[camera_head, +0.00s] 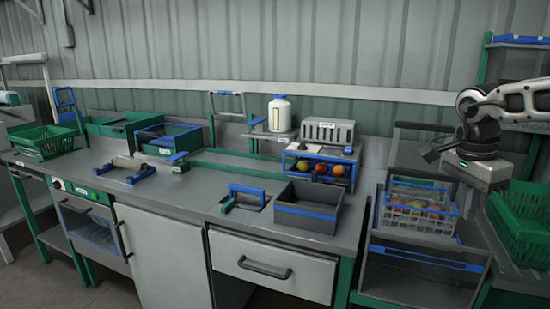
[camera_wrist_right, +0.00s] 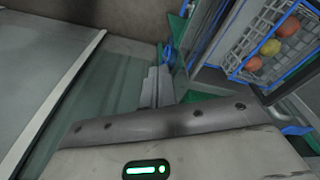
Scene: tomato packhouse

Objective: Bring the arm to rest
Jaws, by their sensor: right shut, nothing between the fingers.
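My right arm comes in from the right of the head view, raised above the right end of the workbench. Its right gripper (camera_head: 430,152) is held in the air above and behind the wire basket area, apart from the bench. In the right wrist view the fingers (camera_wrist_right: 156,87) are together with nothing between them. My left gripper and left arm do not show in either view.
A wire basket with tomatoes (camera_head: 418,229) stands in a grey rack below the gripper; it also shows in the right wrist view (camera_wrist_right: 233,66). A green crate (camera_head: 521,228) is at the right. A grey bin (camera_head: 306,218) sits on the workbench (camera_head: 180,197).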

